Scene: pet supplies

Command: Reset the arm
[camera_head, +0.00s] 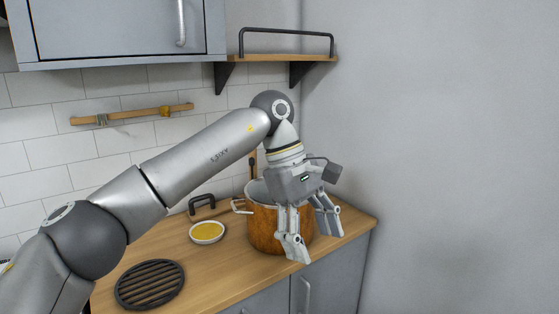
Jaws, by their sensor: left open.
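My left arm comes in from the left, rises over the counter and bends down at the wrist. My left gripper (318,247) points downward in front of a copper-coloured pot (263,230) and hides part of it. Its fingers are apart and nothing shows between them. I cannot tell whether the gripper touches the pot. My right gripper is not in view.
The wooden counter (215,262) holds a round black trivet (150,284) and a white bowl with yellow contents (207,232). A shelf with a black rail (285,57) and a cabinet (115,28) hang above. A bare wall (450,150) stands at right.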

